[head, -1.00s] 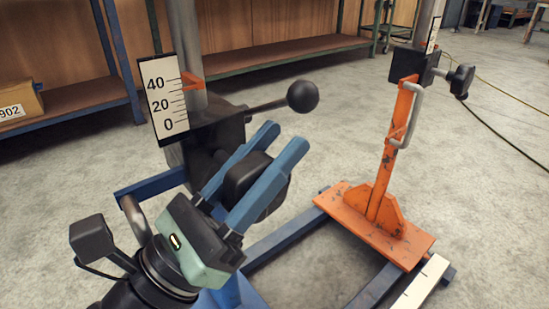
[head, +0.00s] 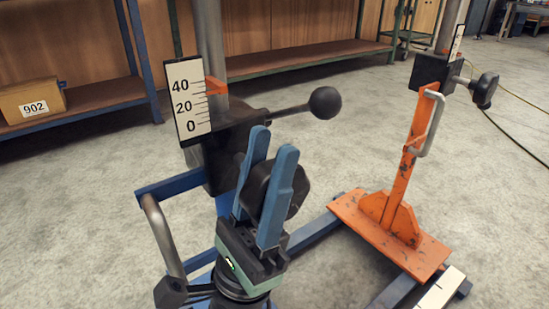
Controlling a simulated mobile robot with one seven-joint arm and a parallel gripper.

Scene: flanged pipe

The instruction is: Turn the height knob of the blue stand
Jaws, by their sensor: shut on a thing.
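The blue stand (head: 165,187) is at the left centre, with a grey post (head: 211,45) rising from a black clamp block (head: 216,150). A white scale (head: 186,112) marked 0, 20 and 40 is beside the post, and an orange pointer (head: 215,86) sits near the 40 mark. A black ball-ended lever (head: 325,103) sticks out to the right of the block. The black height knob (head: 297,191) is on the near side of the block. My gripper (head: 272,150) is shut on this knob, its blue fingers on either side and hiding part of it.
An orange stand (head: 384,215) with its own black knob (head: 484,89) is to the right. A low blue frame (head: 312,236) runs along the floor between the stands. Shelving with a box (head: 31,101) is behind. The concrete floor between is clear.

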